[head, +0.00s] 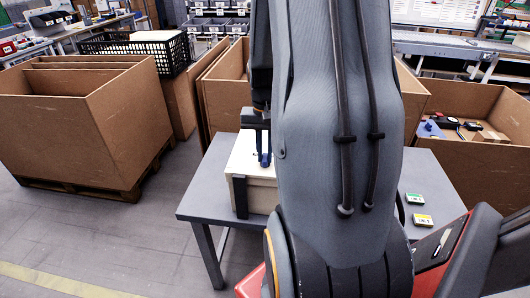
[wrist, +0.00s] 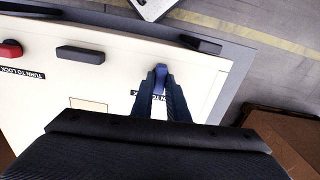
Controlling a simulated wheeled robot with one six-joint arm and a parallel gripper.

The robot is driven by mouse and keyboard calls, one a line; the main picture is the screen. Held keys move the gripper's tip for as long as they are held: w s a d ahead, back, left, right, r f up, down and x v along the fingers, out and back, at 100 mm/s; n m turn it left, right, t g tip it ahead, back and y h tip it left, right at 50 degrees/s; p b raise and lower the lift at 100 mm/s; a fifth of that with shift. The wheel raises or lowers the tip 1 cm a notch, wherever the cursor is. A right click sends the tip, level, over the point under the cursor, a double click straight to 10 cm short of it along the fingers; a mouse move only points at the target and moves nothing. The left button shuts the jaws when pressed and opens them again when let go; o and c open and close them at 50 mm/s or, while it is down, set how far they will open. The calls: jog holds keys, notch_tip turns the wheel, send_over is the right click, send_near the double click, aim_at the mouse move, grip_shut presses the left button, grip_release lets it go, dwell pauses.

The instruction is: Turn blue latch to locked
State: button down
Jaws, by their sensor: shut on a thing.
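The blue latch (wrist: 160,75) stands on the cream panel of a box (wrist: 110,60) in the wrist view, beside a "TURN TO LOCK" label that reads upside down. My gripper (wrist: 164,90) is shut on the latch, its dark fingers reaching up to it from below in the picture. The fingers cover part of the latch, so its exact turn is hard to tell. In the head view my gripper (head: 264,160) points down at the top of the cream box (head: 238,163), and my arm hides much of the box.
A red latch (wrist: 11,50) with its own label is on the panel's left. The box is on a grey table (head: 197,190) with two small coloured devices (head: 415,199) (head: 423,219). Large cardboard bins (head: 130,120) stand around.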

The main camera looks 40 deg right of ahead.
jog(key=shift+m, duration=0.4)
jog(key=c, duration=1.7)
grip_release()
jog(key=shift+r, duration=0.1)
jog(key=shift+r+b, duration=0.95)
jog(key=shift+r, duration=2.9)
jog(key=s+a+f+n+b, duration=0.1)
jog(key=a+f+n, duration=0.1)
jog(key=a, duration=0.6)
jog(key=s+a+f+n+t+b, duration=0.1)
jog(key=a+f+n, duration=0.2)
jog(key=a, duration=0.5)
jog(key=a+f+n+b, duration=0.1)
jog(key=a+f+n, duration=0.1)
jog(key=a+n, duration=0.3)
jog(key=shift+s+a+f, duration=0.15)
jog(key=shift+s+a, duration=0.05)
jog(key=shift+a, duration=0.7)
jog(key=shift+s+a+f, duration=0.15)
jog(key=shift+s+a, duration=0.05)
jog(key=shift+a, duration=0.7)
